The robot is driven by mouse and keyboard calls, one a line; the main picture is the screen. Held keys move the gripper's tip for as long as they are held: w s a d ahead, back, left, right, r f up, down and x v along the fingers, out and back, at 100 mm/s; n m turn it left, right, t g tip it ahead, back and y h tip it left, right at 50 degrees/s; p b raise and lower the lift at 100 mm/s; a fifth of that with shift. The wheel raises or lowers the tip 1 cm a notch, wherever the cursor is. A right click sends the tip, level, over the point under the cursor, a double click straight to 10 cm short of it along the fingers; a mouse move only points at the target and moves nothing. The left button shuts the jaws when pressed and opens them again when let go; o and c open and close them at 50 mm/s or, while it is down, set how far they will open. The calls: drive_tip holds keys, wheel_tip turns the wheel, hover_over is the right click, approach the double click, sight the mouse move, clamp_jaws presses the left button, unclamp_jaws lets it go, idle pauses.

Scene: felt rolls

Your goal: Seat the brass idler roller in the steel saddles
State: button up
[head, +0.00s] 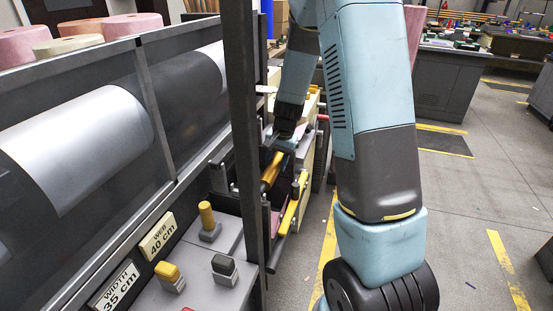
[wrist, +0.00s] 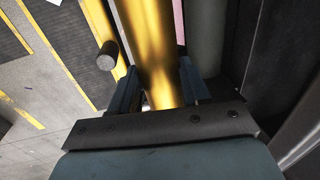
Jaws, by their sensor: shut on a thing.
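The brass idler roller (head: 271,170) is a shiny golden cylinder beside the machine's side frame in the head view. My gripper (head: 282,150) is at its far, upper part, with my arm coming down from above. In the wrist view the brass roller (wrist: 150,40) runs away from me between the two fingers of my gripper (wrist: 160,88), which is shut on it. The steel saddles cannot be made out clearly; the dark post and machine frame hide part of that area in the head view.
A dark upright post (head: 244,130) stands close in front of the roller. A yellow bar (head: 291,206) lies just right of it. A control panel with a yellow-topped lever (head: 207,216) is at the near left. A grey cylinder (wrist: 207,40) runs beside the roller. Open floor (head: 465,215) lies right.

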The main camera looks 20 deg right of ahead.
drive_tip(key=shift+f, duration=0.5)
idle(1.0)
drive_tip(key=o, duration=1.3)
drive_tip(key=shift+o, duration=0.2)
drive_tip(key=shift+r, duration=0.1)
wheel_tip(320, 180, up, 13)
drive_tip(key=s+d, duration=0.1)
drive_tip(key=d, duration=0.1)
drive_tip(key=shift+s, duration=0.25)
